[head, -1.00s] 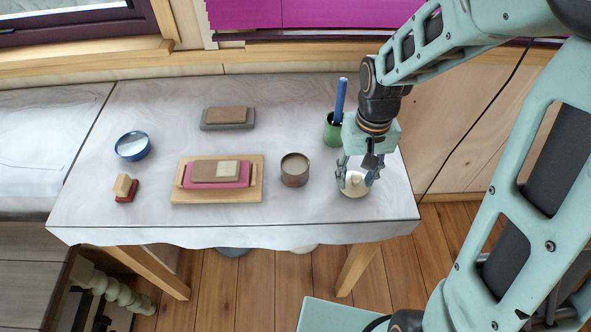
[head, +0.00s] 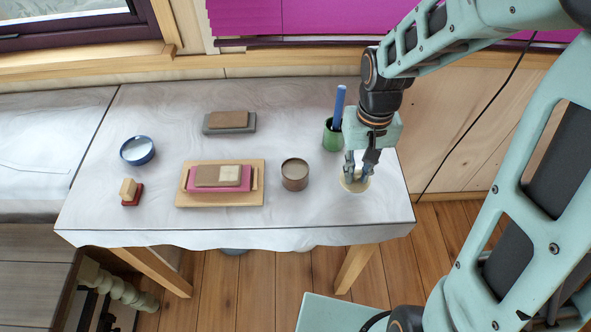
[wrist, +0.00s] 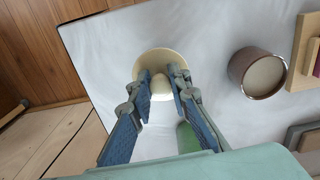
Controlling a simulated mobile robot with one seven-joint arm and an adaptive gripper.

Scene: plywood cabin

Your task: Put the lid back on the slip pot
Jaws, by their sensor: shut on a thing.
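The slip pot (head: 295,178) is a brown round pot with its top uncovered and pale slip inside. It stands on the table right of the wooden board, and in the wrist view (wrist: 254,74) it is to the right. The lid (head: 348,186) is a cream disc with a knob, lying on the table near the front right corner. It also shows in the wrist view (wrist: 151,63). My gripper (head: 358,177) is above the lid, to the right of the pot, with its fingers shut on the lid's knob. The fingers hide part of the knob.
A green cup (head: 332,137) with a blue handle stands close behind my gripper. A wooden board (head: 220,201) with stacked blocks lies left of the pot. A blue bowl (head: 137,151), a stamp-like block (head: 130,193) and a grey slab (head: 229,130) sit farther left and back.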

